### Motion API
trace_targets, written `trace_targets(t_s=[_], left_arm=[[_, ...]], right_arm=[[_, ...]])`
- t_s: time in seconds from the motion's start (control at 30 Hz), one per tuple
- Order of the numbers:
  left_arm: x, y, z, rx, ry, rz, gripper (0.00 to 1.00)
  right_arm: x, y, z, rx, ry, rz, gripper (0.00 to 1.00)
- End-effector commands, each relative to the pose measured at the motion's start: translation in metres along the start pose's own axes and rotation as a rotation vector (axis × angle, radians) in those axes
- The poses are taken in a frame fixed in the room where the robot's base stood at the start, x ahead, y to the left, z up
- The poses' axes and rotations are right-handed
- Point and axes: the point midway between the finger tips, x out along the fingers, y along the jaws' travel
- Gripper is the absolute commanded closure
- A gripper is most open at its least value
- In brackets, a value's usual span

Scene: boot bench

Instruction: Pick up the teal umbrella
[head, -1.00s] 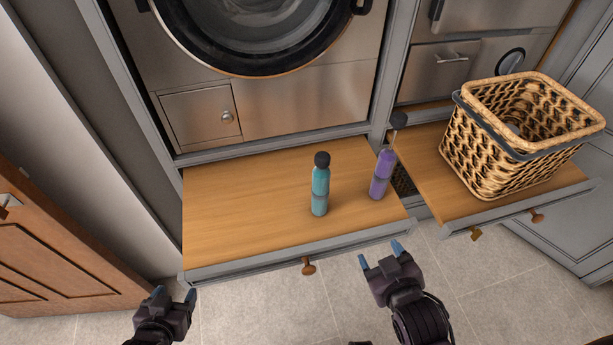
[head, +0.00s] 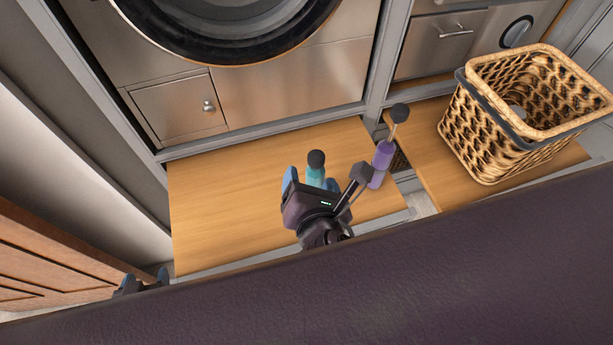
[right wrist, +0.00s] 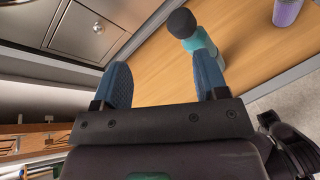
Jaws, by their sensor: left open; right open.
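The teal umbrella (head: 316,175), a short teal cylinder with a black round top, stands upright on the wooden pull-out shelf (head: 225,190). My right gripper (head: 312,181) is open over the shelf's front part, its body hiding the umbrella's lower part in the head view. In the right wrist view the umbrella (right wrist: 204,42) stands just past the tip of the right-hand finger, not centred between the open fingers (right wrist: 163,78). I cannot tell whether they touch. My left gripper (head: 143,281) is open and empty low at the left, mostly hidden.
A purple cylinder (head: 382,165) stands close to the right of the umbrella. A wicker basket (head: 478,148) sits on the neighbouring shelf at the right. The left of the wooden shelf is clear. A dark part of my own body hides the foreground.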

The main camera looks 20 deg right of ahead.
Motion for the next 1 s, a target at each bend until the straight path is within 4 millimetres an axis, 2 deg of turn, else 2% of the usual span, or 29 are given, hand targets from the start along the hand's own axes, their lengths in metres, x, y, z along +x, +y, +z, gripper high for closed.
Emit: trace_targets(t_s=[0.1,0.3,0.47,0.8,1.0], left_arm=[[0.001,0.0,-0.002,0.001,0.003,0.001,0.37],[0.003,0.001,-0.005,0.002,0.011,0.002,0.37],[0.003,0.001,-0.005,0.002,0.012,0.002,0.37],[0.005,0.001,-0.002,0.002,0.011,0.002,0.37],[0.006,0.001,0.0,0.002,0.01,0.002,0.37]], right_arm=[[-0.001,-0.009,0.005,-0.205,-0.018,-0.056,0.33],[-0.001,-0.015,0.006,-0.414,-0.008,-0.095,0.33],[0.004,-0.015,0.005,-0.461,-0.005,-0.095,0.33],[0.048,-0.019,0.006,-0.459,-0.005,-0.094,0.33],[0.059,-0.021,0.007,-0.457,-0.004,-0.094,0.33]])
